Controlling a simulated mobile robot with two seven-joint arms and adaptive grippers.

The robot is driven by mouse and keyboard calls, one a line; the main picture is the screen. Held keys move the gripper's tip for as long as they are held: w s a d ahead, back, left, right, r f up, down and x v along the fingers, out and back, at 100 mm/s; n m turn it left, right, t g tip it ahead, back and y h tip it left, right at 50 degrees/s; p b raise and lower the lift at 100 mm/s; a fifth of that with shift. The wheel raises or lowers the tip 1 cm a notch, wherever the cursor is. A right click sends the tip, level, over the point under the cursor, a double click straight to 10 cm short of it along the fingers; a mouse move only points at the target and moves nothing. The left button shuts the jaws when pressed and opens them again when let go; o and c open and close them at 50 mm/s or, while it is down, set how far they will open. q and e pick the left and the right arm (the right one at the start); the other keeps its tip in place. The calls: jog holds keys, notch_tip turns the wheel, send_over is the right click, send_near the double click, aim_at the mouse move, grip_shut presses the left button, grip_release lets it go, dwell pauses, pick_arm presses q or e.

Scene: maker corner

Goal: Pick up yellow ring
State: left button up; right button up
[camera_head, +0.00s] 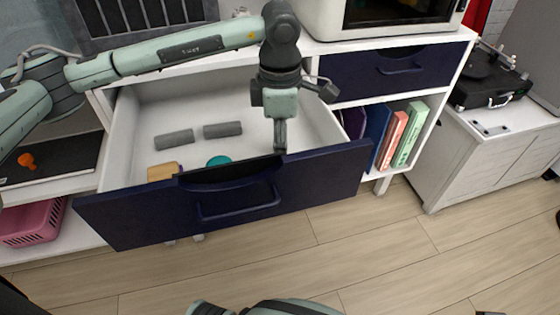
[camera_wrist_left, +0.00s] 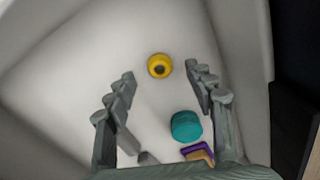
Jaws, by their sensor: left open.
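A yellow ring (camera_wrist_left: 160,66) with a dark hole lies on the white floor of the open drawer in the left wrist view. It does not show in the head view, where my arm and the drawer front block part of the drawer. My left gripper (camera_head: 280,148) points down into the drawer near its right front part. In the left wrist view its fingers (camera_wrist_left: 160,77) are spread apart and empty. The ring appears between and just beyond the fingertips, with a gap on both sides. My right gripper is not in view.
The dark blue drawer front (camera_head: 140,217) stands close to my left gripper. Inside lie a teal round object (camera_wrist_left: 187,126), a wooden block (camera_head: 163,171) and two grey cylinders (camera_head: 222,129). Books (camera_head: 392,139) stand on the shelf at right. The drawer floor around the ring is clear.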

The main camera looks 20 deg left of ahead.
pick_arm(q)
notch_tip(320, 180, down, 3)
jog(key=shift+r, duration=0.2)
jog(key=shift+c, duration=0.5)
jog(key=c, duration=0.8)
jog(key=shift+r, duration=0.1)
jog(key=shift+c, duration=0.2)
